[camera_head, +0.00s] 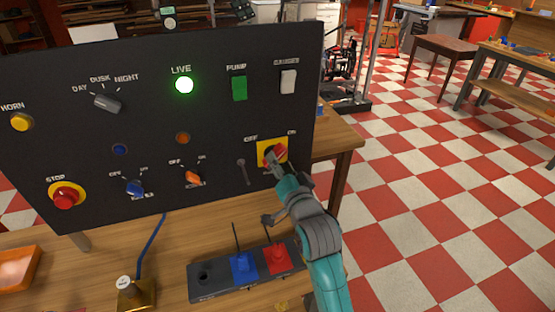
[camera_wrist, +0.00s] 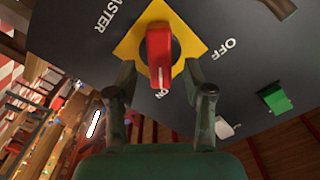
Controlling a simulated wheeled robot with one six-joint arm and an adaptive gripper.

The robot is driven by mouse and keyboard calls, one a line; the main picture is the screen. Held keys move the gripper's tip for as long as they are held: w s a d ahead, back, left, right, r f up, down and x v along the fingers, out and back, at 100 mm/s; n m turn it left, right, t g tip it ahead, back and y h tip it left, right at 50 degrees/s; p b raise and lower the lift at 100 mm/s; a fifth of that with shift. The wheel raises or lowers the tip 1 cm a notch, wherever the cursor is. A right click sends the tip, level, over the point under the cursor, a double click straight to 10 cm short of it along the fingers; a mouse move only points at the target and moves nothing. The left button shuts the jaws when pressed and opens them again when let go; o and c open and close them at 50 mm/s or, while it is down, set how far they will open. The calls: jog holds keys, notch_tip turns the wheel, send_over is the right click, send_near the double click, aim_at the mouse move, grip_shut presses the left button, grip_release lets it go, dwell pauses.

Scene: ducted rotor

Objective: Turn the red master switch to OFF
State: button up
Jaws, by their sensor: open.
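The red master switch (camera_head: 280,151) sits on a yellow plate (camera_head: 261,145) at the right end of the dark panel. In the wrist view its red handle (camera_wrist: 160,55) points toward the ON mark, and the OFF mark (camera_wrist: 229,46) lies to the right of the yellow plate (camera_wrist: 129,44). My gripper (camera_head: 271,160) is at the switch and covers part of it in the head view. In the wrist view my gripper (camera_wrist: 160,74) is open, with one finger on each side of the handle. Gaps show between the fingers and the handle.
The LIVE lamp (camera_head: 184,85) glows green. A metal lever (camera_head: 242,171) and an orange knob (camera_head: 193,177) are left of the switch. Below stands a dark block with blue (camera_head: 243,266) and red (camera_head: 277,257) pieces. Open checkered floor is on the right.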

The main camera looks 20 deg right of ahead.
jog(key=shift+w, duration=1.15)
grip_shut()
jog(key=shift+n, duration=0.3)
jog(key=shift+a+n, duration=0.2)
jog(key=shift+n, duration=8.4)
